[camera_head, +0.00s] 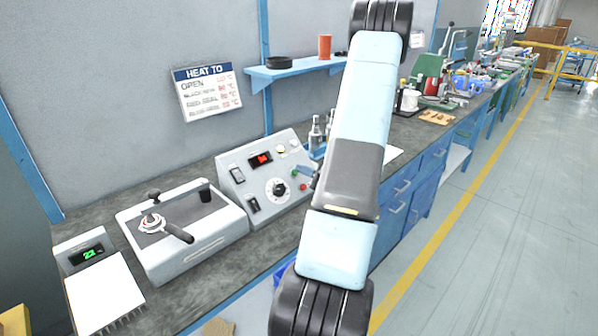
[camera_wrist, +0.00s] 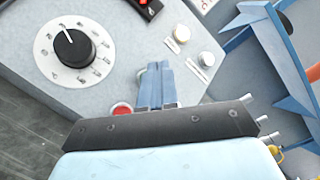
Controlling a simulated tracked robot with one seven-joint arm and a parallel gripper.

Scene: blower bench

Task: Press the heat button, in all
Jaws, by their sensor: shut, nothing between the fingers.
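The grey control box (camera_head: 236,191) stands on the bench with a sloped front panel. In the wrist view a red button (camera_wrist: 122,110) shows just left of my gripper (camera_wrist: 157,72), whose blue fingers are shut together with nothing between them. The fingertips are over the panel's right part; whether they touch it I cannot tell. In the head view the red button (camera_head: 304,187) and a small green spot (camera_head: 295,172) show near the fingers. Two pale round caps (camera_wrist: 183,33) (camera_wrist: 206,58) sit above right. I cannot read which control is labelled heat.
Left on the bench are a grey lever device (camera_head: 190,239) and a unit with a green readout (camera_head: 87,255).

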